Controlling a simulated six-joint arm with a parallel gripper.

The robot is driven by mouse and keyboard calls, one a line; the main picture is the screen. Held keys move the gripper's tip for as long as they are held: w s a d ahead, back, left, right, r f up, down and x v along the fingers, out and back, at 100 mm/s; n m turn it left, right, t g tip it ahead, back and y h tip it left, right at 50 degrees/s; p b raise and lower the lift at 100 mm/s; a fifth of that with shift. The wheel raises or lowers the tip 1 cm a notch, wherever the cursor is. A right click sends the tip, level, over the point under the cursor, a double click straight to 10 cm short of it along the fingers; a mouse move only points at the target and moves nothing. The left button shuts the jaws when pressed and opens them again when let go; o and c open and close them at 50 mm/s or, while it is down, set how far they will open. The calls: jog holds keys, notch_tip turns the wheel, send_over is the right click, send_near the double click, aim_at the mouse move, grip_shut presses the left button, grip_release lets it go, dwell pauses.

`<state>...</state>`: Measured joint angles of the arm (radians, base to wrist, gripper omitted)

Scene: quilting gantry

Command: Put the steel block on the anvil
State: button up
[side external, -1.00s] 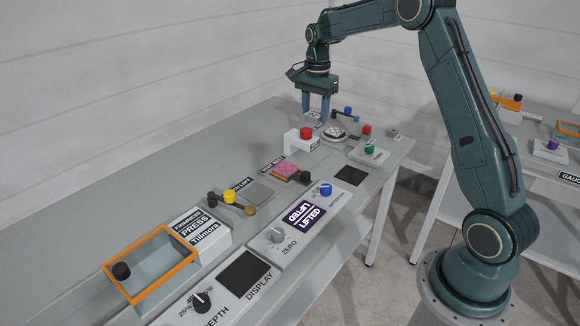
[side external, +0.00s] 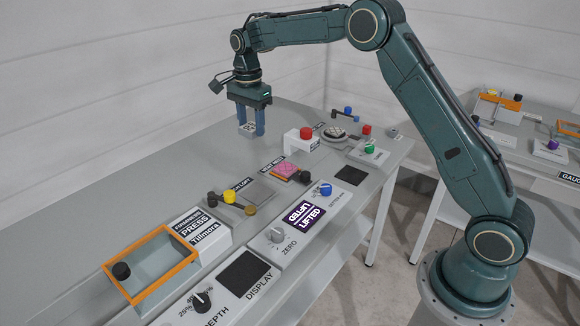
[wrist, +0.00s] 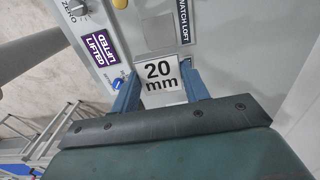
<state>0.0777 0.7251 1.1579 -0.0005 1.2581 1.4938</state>
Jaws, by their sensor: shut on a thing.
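My gripper (side external: 249,131) is shut on a small pale block marked "20 mm" (wrist: 160,76), which I take as the steel block. It hangs between the blue fingers, well above the bench, with its marked face toward the wrist camera. In the side view the block (side external: 248,125) is small and partly hidden by the fingers. No part is labelled as the anvil. A flat grey plate (side external: 254,193) lies beside the loft label, near a yellow-knobbed lever (side external: 230,197), and is bare.
A pink swatch (side external: 283,168), a red button on a white stand (side external: 305,134) and a round dish (side external: 335,133) stand farther back. An orange-rimmed tray (side external: 150,263) and the firmness press (side external: 202,232) are in front. The bench's left strip is clear.

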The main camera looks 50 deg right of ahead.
aim_at(257, 193)
notch_tip(257, 193, down, 20)
jog(key=shift+r, duration=0.15)
dwell(0.9)
jog(key=o, duration=1.3)
jog(key=shift+c, duration=0.2)
notch_tip(257, 193, up, 12)
dwell(0.5)
